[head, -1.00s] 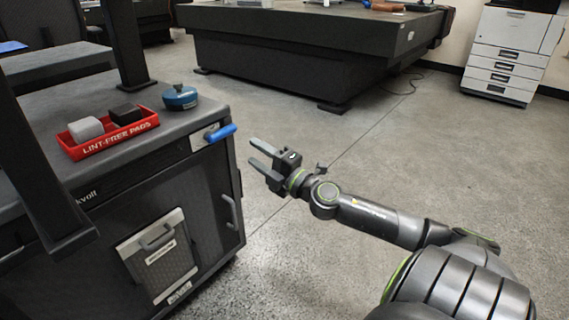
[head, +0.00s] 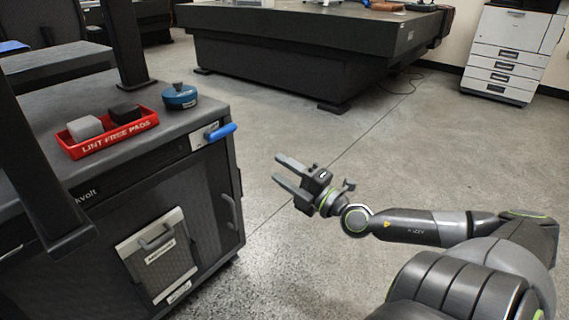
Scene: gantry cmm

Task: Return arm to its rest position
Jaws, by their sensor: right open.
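My right arm reaches in from the lower right over the bare floor. My right gripper (head: 283,172) is open and empty, its two fingers spread and pointing left toward the cabinet. It is apart from the cabinet (head: 215,215), to the right of its side and of the blue lever handle (head: 221,131). My left arm and gripper do not show.
On the cabinet top stand a red tray (head: 108,138) labelled "LINT-FREE PADS", holding a grey and a black block, and a round blue object (head: 179,96). A large dark table (head: 290,60) stands behind. A printer (head: 508,55) is back right. Open floor lies between.

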